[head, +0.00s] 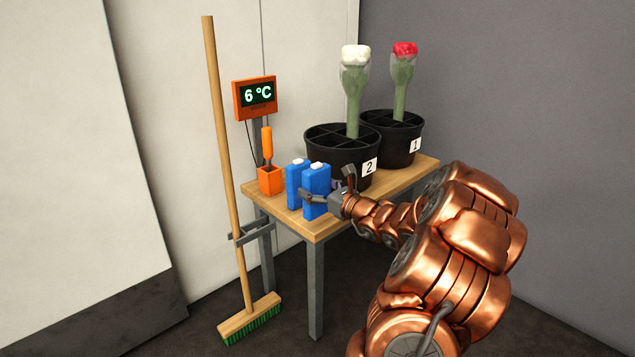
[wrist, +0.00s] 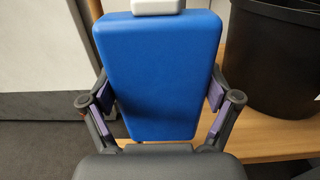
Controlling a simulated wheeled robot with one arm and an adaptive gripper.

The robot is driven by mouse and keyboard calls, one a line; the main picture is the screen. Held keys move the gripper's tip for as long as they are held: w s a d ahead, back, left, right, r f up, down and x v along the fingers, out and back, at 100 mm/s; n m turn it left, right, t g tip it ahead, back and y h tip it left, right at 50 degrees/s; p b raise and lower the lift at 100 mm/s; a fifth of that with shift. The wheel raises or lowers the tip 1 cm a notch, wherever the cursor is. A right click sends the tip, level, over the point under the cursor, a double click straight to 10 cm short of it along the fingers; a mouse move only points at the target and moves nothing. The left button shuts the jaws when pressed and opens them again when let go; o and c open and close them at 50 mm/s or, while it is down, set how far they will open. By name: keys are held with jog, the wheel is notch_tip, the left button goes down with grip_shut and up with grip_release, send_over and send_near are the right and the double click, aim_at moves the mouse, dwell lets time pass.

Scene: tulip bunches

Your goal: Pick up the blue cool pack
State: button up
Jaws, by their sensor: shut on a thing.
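Two blue cool packs with white caps stand close together near the front left of the wooden table. My gripper (head: 329,189) is shut on the nearer blue cool pack (head: 316,184). In the wrist view this pack (wrist: 158,62) is upright between my gripper's two fingers (wrist: 162,95), with a pad against each side edge. The other blue cool pack (head: 293,186) is just behind and left of it, partly hidden in the head view. I cannot tell whether the held pack touches the table.
The wooden table (head: 405,178) also bears an orange holder (head: 270,181) with an orange-handled tool, and two black buckets (head: 335,160), (head: 402,148) with tulip bunches. A 6 °C display (head: 255,96) stands behind. A broom (head: 226,160) leans by the table's left end.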

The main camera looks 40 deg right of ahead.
jog(key=s+a+r+p, duration=0.1)
jog(key=s+a, duration=0.6)
jog(key=a, duration=0.1)
jog(key=shift+a, duration=0.1)
dwell(0.6)
jog(key=w+a+f+n+g+y, duration=0.2)
jog(key=w+a+n+y, duration=0.25)
jog(key=a, duration=0.65)
jog(key=w+a+f+n+g+y, duration=0.1)
jog(key=w+a+n+g+y, duration=0.2)
jog(key=w+a+y, duration=0.5)
jog(key=w+a+f+n+g+y, duration=0.2)
jog(key=a+n+y, duration=0.15)
jog(key=a, duration=0.95)
notch_tip(320, 180, up, 28)
jog(key=h+p, duration=0.1)
jog(key=p, duration=3.4)
jog(key=shift+d+f+p, duration=0.15)
jog(key=shift+d+p, duration=0.05)
jog(key=shift+p, duration=0.15)
jog(key=shift+g, duration=0.3)
jog(key=shift+f, duration=0.1)
